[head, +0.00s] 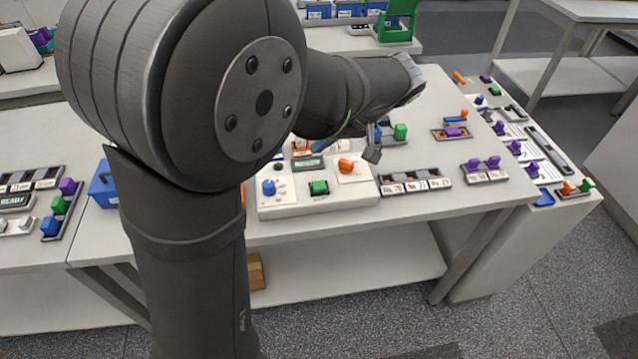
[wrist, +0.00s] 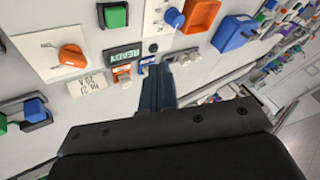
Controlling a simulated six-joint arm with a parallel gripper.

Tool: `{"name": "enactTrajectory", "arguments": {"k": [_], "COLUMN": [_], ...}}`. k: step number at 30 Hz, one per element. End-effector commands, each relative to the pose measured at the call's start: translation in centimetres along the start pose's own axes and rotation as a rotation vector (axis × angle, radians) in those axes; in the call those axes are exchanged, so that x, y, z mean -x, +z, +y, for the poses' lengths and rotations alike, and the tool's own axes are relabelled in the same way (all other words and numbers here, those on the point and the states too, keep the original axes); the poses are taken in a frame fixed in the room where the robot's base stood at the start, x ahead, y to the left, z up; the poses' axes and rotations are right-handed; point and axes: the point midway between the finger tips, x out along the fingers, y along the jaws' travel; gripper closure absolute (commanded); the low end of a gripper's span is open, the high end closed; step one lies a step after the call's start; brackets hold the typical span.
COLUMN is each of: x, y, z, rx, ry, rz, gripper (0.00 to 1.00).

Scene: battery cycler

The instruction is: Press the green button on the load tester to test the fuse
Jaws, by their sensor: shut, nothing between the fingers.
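The load tester (head: 297,202) is a white box at the front of the table. Its green button (head: 318,187) sits between a blue knob (head: 269,187) and an orange knob (head: 346,166), behind them a small display (head: 308,163). In the wrist view the green button (wrist: 116,16) is near the top, with the display (wrist: 122,56) below it. My gripper (wrist: 157,75) is shut and empty, its dark blue fingers beside the display, apart from the button. In the head view my arm hides most of the gripper. I cannot make out the fuse clearly.
Small orange clips (wrist: 122,73) lie near my fingertips. The table's front edge is close to the tester.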

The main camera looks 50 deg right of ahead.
Motion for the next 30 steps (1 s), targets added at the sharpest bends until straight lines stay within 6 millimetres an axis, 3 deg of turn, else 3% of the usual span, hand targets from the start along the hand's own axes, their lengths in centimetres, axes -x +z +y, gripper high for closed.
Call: {"name": "enactTrajectory", "arguments": {"k": [18,30], "x": [-5.7,-7.0], "y": [3.1,3.8], "z": [3.0,3.8], "rx": [-0.003,0.000], "ry": [-0.001,0.000], "rz": [-0.002,-0.001], "gripper": [1.00,1.00]}}
